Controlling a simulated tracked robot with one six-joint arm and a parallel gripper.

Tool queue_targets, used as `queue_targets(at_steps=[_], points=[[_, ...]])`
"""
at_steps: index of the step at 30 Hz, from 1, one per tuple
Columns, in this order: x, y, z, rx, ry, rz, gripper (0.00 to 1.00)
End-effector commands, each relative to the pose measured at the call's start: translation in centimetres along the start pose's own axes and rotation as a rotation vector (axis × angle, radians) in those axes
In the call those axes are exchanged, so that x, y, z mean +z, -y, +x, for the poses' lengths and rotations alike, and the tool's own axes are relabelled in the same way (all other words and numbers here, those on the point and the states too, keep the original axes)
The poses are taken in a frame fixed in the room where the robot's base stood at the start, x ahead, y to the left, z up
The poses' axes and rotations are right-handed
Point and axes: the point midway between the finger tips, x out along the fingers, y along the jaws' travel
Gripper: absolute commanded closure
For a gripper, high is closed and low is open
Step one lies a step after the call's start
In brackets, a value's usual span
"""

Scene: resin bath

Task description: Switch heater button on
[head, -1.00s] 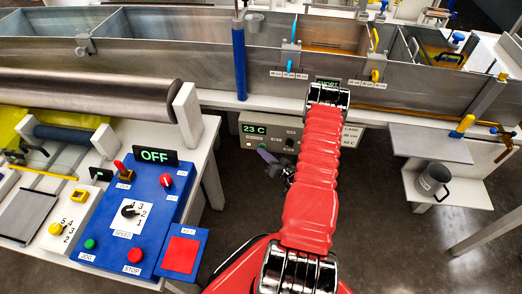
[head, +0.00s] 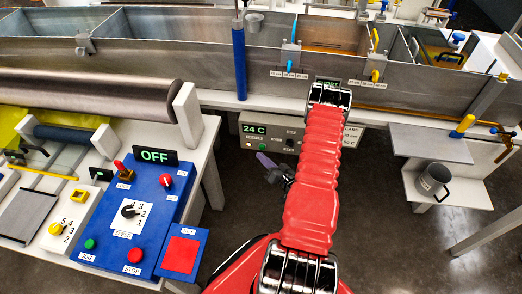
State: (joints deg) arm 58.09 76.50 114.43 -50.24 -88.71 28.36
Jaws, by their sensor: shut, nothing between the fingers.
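The heater control box (head: 270,133) is a pale panel under the long metal bath. Its green display (head: 254,128) reads 24 C. Small dark controls with labels show on its face, too small to read, and my red-sleeved arm covers part of its right side. My gripper (head: 264,159) is below and in front of the box, with a purple finger pointing up and left. It is shut and empty, and appears apart from the panel. I cannot tell which control is the heater button or whether it is on.
A blue control console (head: 150,215) with an OFF display (head: 155,156) stands at the left beside a large roller (head: 90,95). A grey mug (head: 433,180) stands on a low white shelf at the right. The floor below the box is clear.

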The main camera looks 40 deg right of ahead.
Motion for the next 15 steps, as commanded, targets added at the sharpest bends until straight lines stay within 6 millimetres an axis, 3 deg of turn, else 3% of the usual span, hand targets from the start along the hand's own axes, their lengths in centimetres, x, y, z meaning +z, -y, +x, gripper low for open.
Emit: queue_targets(at_steps=[15], points=[[1.8, 1.8, -2.5, 0.001, 0.001, 0.001, 1.0]])
